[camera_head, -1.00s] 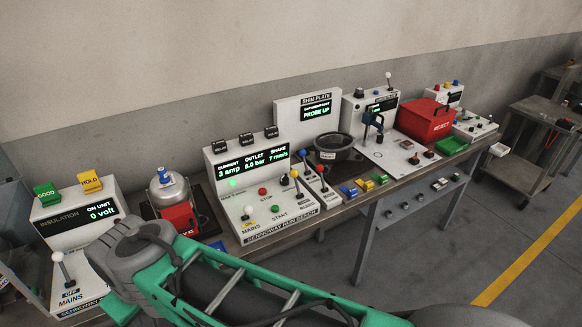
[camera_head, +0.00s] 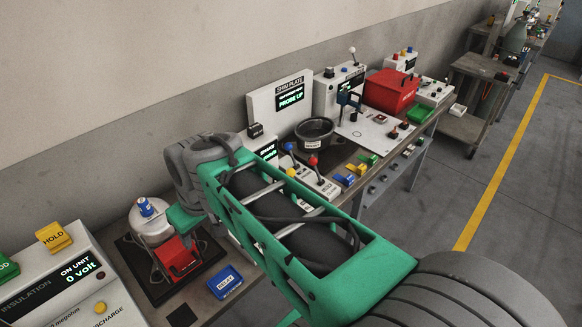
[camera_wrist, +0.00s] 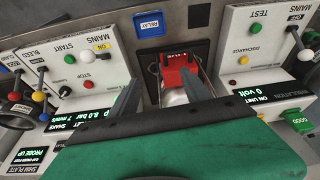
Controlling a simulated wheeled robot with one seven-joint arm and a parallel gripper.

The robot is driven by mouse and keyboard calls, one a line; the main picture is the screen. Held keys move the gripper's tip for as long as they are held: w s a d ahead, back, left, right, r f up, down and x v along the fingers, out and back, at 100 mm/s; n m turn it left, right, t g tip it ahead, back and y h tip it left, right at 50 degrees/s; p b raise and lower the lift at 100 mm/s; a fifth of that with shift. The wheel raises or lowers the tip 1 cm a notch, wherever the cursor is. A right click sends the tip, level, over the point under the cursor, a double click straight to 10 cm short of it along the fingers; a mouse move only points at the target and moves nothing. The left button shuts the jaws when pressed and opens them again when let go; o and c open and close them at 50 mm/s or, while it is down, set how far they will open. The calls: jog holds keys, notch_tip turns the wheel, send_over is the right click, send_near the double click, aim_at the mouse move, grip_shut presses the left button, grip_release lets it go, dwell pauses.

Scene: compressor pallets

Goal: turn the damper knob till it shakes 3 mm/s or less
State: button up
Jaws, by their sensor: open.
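The compressor (camera_head: 152,228) stands on a dark pad, with a silver tank, a red front block (camera_head: 178,258) and a blue top piece (camera_head: 146,208). In the wrist view its red block (camera_wrist: 180,76) shows between and beyond the fingers. No part is clearly marked as the damper knob. My gripper (camera_wrist: 166,70) is open and empty, its two grey fingers apart above the compressor; contact cannot be told. The run bench display (camera_wrist: 92,119) reads 8.0 bar and 7 mm/s, upside down in the wrist view. My arm hides most of that bench in the head view.
The insulation box (camera_head: 62,285) stands left of the compressor and reads 0 volt. A blue relay block (camera_head: 225,281) lies in front of the compressor. A black bowl (camera_head: 314,132) and a red reject box (camera_head: 390,90) stand farther right. The floor in front is open.

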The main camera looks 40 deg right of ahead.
jog(key=w+d+f+n+y, duration=0.1)
jog(key=w+d, duration=0.3)
jog(key=d, duration=0.4)
jog(key=w+d+f+n+p, duration=0.1)
jog(key=w+d, duration=0.4)
jog(key=d, duration=0.3)
jog(key=w+d+f+n+y, duration=0.1)
jog(key=w+d, duration=0.3)
jog(key=d, duration=0.4)
jog(key=s+d+f+n, duration=0.2)
jog(key=d+f, duration=0.2)
jog(key=d, duration=0.8)
jog(key=shift+t, duration=0.3)
jog(key=p+x, duration=0.1)
jog(key=x, duration=0.2)
jog(key=p+x, duration=0.1)
jog(key=x, duration=0.3)
jog(key=shift+s+f, duration=0.15)
jog(key=shift+f, duration=0.2)
jog(key=shift+c, duration=0.4)
grip_shut()
